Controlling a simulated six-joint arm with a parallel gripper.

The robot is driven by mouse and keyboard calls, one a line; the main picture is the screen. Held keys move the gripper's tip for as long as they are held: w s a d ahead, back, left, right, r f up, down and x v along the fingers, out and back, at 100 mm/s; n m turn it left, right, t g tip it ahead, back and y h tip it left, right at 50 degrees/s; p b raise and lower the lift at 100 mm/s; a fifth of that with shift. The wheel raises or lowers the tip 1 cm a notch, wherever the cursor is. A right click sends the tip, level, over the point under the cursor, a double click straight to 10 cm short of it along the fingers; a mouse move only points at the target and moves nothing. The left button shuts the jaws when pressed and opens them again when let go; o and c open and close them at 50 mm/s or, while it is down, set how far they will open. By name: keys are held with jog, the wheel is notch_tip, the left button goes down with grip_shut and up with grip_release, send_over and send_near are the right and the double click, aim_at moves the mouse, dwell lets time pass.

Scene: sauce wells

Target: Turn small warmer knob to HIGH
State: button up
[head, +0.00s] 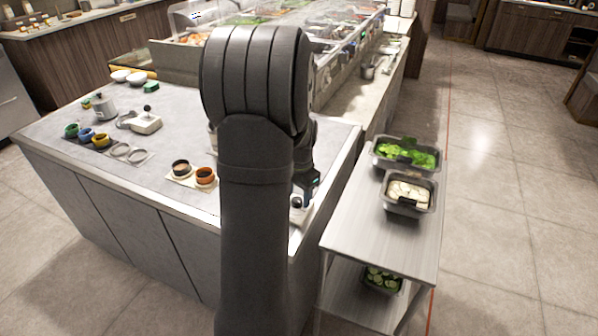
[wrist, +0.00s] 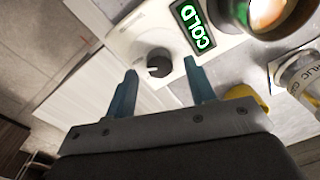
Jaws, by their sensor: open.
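In the wrist view, a small round black knob (wrist: 159,62) with a white pointer sits on a pale warmer body (wrist: 140,32). The pointer is toward the left of the picture. A green-lit display (wrist: 195,26) beside the knob reads COLD. My gripper (wrist: 160,67) is open and empty. Its two blue fingers appear on either side of the knob; I cannot tell the remaining gap in depth. In the head view, a small white unit with a dark top (head: 299,209) shows beside my arm at the counter's near right corner, partly hidden, with my gripper (head: 309,190) just above it.
A round vessel (wrist: 268,12) and a labelled jar (wrist: 300,75) are close by in the wrist view. The counter also holds two cups on a board (head: 180,179), another white unit (head: 146,122) and several coloured cups (head: 86,134). A side cart (head: 365,243) bears food bins.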

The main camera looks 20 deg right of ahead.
notch_tip(320, 180, up, 16)
jog(key=shift+s+d+r, duration=0.15)
jog(key=shift+s, duration=0.2)
dwell(0.4)
jog(key=f, duration=1.7)
jog(key=shift+w+a+f, duration=0.2)
jog(key=shift+w+f, duration=0.05)
jog(key=shift+w, duration=0.1)
